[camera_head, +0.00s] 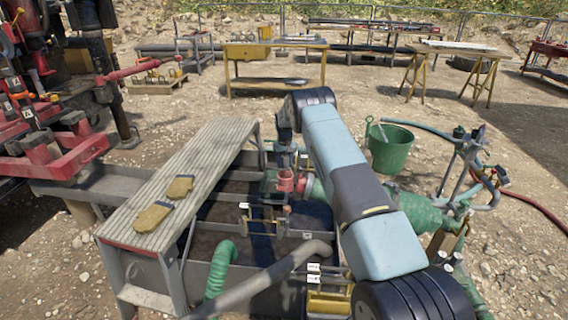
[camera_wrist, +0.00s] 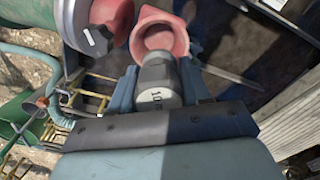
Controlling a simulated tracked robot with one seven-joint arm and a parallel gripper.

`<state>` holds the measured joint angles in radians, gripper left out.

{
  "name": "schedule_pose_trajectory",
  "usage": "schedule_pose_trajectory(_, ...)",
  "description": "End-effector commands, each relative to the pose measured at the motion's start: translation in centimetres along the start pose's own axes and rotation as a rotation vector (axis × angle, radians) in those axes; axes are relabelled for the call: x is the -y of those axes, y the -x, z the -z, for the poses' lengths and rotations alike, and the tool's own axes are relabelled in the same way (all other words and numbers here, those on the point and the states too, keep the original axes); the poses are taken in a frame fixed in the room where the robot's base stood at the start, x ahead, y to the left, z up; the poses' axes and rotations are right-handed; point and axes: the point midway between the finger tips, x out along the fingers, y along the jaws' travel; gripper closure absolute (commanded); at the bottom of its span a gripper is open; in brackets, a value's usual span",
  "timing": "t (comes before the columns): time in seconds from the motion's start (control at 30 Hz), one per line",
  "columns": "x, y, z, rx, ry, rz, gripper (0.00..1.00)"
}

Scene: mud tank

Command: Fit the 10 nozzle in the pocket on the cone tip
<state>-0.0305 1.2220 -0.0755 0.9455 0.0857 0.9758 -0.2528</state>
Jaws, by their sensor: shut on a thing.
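In the head view the red pocket (camera_head: 286,181) shows below my gripper (camera_head: 284,150), and the nozzle is too small to make out.
A slatted walkway (camera_head: 185,185) with gloves (camera_head: 153,215) runs along the tank's left. A thick grey hose (camera_head: 270,280) crosses in front. A green bucket (camera_head: 391,150) stands right.

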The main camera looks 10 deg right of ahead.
Motion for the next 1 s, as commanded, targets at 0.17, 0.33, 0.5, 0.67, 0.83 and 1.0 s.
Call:
schedule_pose_trajectory(0.17,0.1,0.2,-0.3,0.000,0.000,0.000,0.84)
schedule_pose_trajectory(0.33,0.1,0.3,-0.5,-0.001,0.000,0.000,0.84)
schedule_pose_trajectory(0.5,0.1,0.2,-0.5,0.000,0.000,0.000,0.84)
schedule_pose_trajectory(0.67,0.1,-0.2,-0.5,0.001,0.000,0.000,0.84)
schedule_pose_trajectory(0.83,0.1,-1.2,-0.5,0.002,0.000,0.001,0.84)
schedule_pose_trajectory(1.0,0.1,-2.1,-0.5,0.000,0.000,0.000,0.84)
